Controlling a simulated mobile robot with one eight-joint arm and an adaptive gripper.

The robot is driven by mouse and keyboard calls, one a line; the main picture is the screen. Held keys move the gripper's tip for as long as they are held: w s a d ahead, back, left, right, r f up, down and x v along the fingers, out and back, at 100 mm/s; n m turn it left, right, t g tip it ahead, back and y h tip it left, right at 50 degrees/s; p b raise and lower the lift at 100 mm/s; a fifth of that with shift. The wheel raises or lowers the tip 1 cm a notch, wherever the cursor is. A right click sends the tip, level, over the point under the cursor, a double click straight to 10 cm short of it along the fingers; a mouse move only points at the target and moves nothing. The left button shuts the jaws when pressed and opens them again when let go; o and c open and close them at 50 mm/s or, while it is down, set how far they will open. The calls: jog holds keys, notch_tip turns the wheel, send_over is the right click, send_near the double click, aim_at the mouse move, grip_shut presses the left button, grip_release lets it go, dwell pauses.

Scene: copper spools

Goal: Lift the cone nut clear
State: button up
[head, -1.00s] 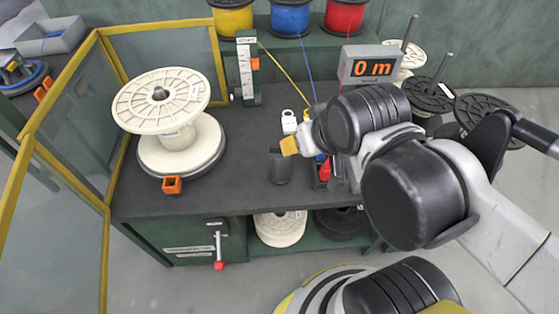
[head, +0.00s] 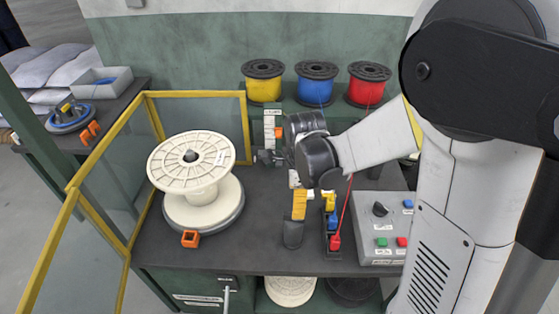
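A cream spool (head: 195,175) stands upright on the round turntable at the left of the bench in the head view. A small dark piece (head: 190,156) sits at the centre of its top flange; it looks like the cone nut, but is too small to tell from the spindle tip. My gripper end is right of the spool, above the bench, apart from it. My dark wrist joints cover most of it, and its fingers cannot be made out clearly. I see nothing held.
Yellow-framed clear guards (head: 105,190) stand left of and behind the spool. An orange block (head: 190,239) lies at its front. A dark holder (head: 292,234) with a yellow piece (head: 299,205) and a control box (head: 382,225) are to the right. Yellow, blue and red reels (head: 316,83) stand behind.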

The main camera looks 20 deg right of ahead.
aim_at(294, 228)
jog(key=f+m, duration=0.2)
jog(key=f, duration=0.1)
jog(key=shift+w+m+g, duration=0.35)
jog(key=shift+m+g, duration=0.05)
notch_tip(294, 228, down, 7)
jog(key=b, duration=0.4)
grip_shut()
